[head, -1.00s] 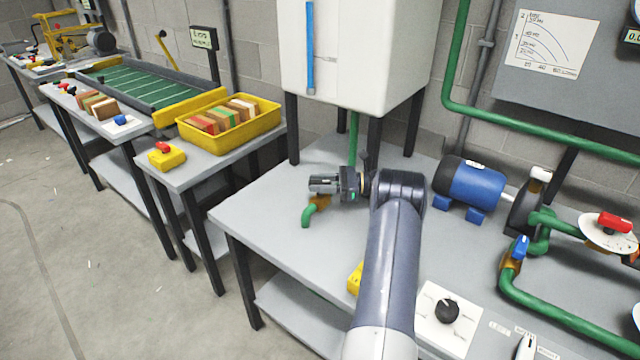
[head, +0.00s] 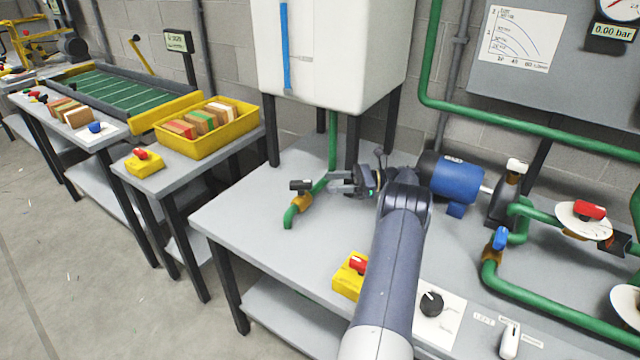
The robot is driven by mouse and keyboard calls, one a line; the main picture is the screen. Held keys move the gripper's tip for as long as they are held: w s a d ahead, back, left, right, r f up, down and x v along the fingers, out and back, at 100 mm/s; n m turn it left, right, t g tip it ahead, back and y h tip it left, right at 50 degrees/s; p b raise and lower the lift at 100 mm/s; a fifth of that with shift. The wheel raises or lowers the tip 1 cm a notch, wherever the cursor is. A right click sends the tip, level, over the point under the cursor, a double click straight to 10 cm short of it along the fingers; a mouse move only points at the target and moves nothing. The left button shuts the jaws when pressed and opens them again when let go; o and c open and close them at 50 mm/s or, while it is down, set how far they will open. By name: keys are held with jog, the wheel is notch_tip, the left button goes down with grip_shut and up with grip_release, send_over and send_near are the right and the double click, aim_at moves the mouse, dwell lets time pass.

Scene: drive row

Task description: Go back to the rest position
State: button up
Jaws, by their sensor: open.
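My gripper (head: 338,182) is at the end of my arm, above the grey table (head: 262,212) and below the white tank. Its fingers point left and are apart, with nothing seen between them. A black valve handle (head: 301,185) on the green drain pipe (head: 291,215) is just left of the fingertips, with a small gap between them. My arm runs up from the bottom of the picture and hides part of the table and of the blue motor.
The blue motor (head: 457,180) is close on the right of my wrist. The white tank (head: 335,50) stands behind on black legs (head: 271,130). A yellow box with a red switch (head: 349,278) lies left of my arm. The table's left front is clear.

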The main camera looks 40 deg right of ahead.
aim_at(301, 181)
jog(key=shift+s+d, duration=0.25)
jog(key=shift+d, duration=0.1)
jog(key=x, duration=1.1)
jog(key=shift+p, duration=0.3)
jog(key=shift+d, duration=0.1)
